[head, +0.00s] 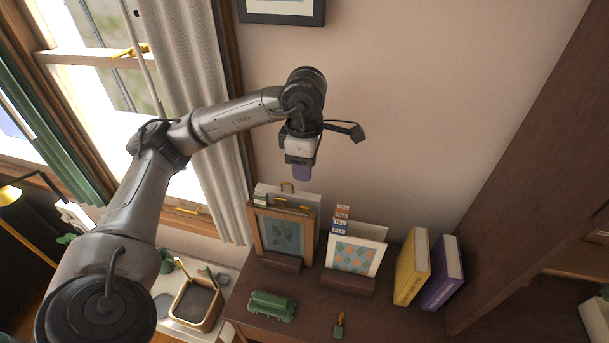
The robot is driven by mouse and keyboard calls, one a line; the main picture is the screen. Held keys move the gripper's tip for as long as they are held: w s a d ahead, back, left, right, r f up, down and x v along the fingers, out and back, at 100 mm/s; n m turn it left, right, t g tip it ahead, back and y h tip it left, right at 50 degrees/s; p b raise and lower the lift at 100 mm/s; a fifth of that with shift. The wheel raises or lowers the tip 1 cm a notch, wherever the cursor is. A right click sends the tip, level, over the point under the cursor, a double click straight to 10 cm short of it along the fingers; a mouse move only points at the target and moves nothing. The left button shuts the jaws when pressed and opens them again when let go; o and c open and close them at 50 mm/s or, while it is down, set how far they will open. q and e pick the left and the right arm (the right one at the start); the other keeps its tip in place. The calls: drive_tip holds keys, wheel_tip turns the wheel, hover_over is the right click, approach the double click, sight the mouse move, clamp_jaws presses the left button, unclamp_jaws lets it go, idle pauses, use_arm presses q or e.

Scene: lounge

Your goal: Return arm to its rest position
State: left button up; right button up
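My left arm (230,117) reaches in from the lower left, and its wrist bends downward in front of the wall. My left gripper (300,172) points down above the cabinet top, over the framed pictures and apart from them. A small purple-blue part shows at its lower end; I cannot tell whether it is the fingers or something held. The gap between the fingers is not visible. My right gripper is not in view.
Below on the dark cabinet top (260,330) stand a wood-framed picture (283,236), a patterned picture (354,257), a yellow book (411,267) and a purple book (443,273). A green case (271,306) lies in front. A window curtain (190,100) hangs behind the arm. Bare wall (440,110) is right.

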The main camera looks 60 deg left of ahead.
use_arm(q)
drive_tip(key=shift+r, duration=0.6)
idle(0.3)
